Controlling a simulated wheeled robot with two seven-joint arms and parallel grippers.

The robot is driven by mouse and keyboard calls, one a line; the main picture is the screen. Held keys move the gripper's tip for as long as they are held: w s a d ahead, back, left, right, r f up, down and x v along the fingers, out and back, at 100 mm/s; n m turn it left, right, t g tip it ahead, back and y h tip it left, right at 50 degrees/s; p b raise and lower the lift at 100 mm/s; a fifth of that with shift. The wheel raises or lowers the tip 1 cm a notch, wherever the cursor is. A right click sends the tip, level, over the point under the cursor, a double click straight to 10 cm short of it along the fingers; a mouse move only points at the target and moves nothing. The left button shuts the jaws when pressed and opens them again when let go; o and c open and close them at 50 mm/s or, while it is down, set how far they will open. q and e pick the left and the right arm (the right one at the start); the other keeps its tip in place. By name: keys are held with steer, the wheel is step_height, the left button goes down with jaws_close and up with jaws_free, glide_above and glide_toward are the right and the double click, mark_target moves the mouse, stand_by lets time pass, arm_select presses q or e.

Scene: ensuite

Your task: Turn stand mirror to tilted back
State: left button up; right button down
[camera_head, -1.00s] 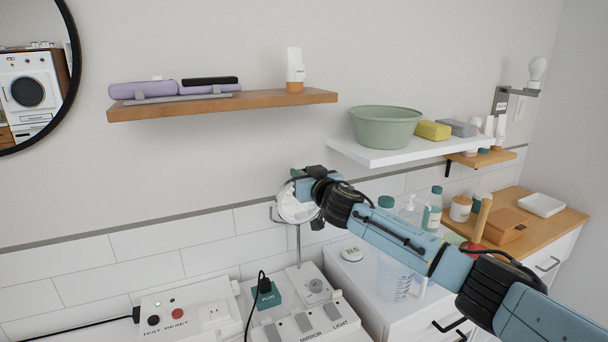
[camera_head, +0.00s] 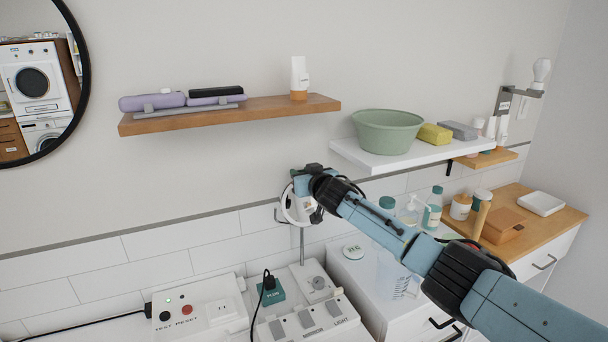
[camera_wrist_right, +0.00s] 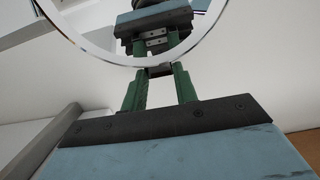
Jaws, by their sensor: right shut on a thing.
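The stand mirror (camera_head: 291,208) is a small round mirror with a pale rim on a thin upright post, near the tiled wall in the head view. My right gripper (camera_head: 301,188) is at its upper part, and my arm hides its right side. In the right wrist view, the green fingers of my right gripper (camera_wrist_right: 159,71) are shut on the lower visible edge of the mirror's rim (camera_wrist_right: 88,45). The glass reflects the gripper. The exact tilt is hard to tell. My left gripper is not in view.
Below the mirror stand a switch panel (camera_head: 308,324), a teal plug (camera_head: 272,292) and a test box (camera_head: 199,311). A white shelf (camera_head: 372,158) with a green basin (camera_head: 387,130) is to the right. A wooden shelf (camera_head: 228,116) hangs above left.

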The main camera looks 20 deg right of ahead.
steer(key=shift+w+r, duration=0.1)
steer(key=shift+r, duration=0.35)
steer(key=c, duration=1.4)
jaws_free()
steer(key=o, duration=0.3)
steer(key=shift+w+f, duration=0.1)
steer(key=shift+f, duration=0.1)
steer(key=shift+s+f, duration=0.1)
steer(key=shift+s, duration=0.1)
steer(key=shift+s, duration=0.5)
steer(key=shift+s+d+r, duration=0.15)
steer(key=shift+s+r, duration=0.15)
steer(key=shift+s, duration=1.7)
steer(key=shift+s+d+r, duration=0.1)
steer(key=shift+s+r, duration=0.2)
steer(key=shift+s, duration=1.7)
steer(key=shift+s+d+r, duration=0.15)
steer(key=shift+s+r, duration=0.15)
steer(key=shift+s, duration=1.7)
steer(key=shift+c, duration=0.3)
